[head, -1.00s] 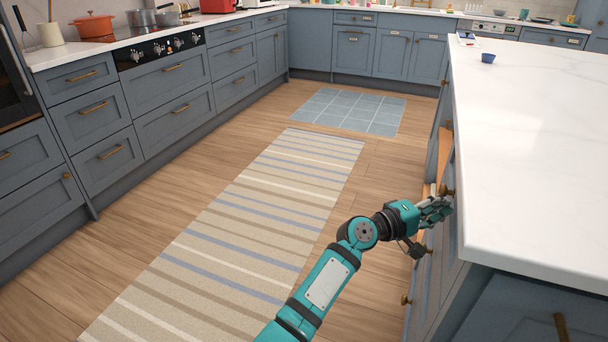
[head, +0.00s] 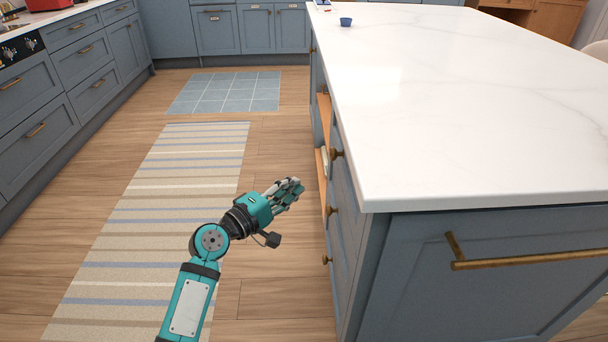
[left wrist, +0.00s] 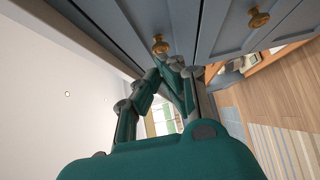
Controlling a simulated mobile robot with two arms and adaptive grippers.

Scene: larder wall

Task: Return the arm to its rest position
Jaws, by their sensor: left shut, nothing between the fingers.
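My left arm, teal and black, reaches in from the bottom of the head view. Its gripper (head: 291,190) is shut and empty, above the floor beside the island's drawer side. In the head view a gap of floor shows between the fingers and the island front. The left wrist view shows the shut fingers (left wrist: 170,72) in front of blue-grey fronts, with a brass knob (left wrist: 160,46) just past the tips; whether they touch cannot be told there. My right gripper is not in view.
The kitchen island (head: 460,110) with its white top stands to the right, with brass knobs (head: 337,153) and a bar handle (head: 520,259) sticking out. A small blue cup (head: 346,21) is on its far end. A striped rug (head: 150,220) and open floor lie left of the arm.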

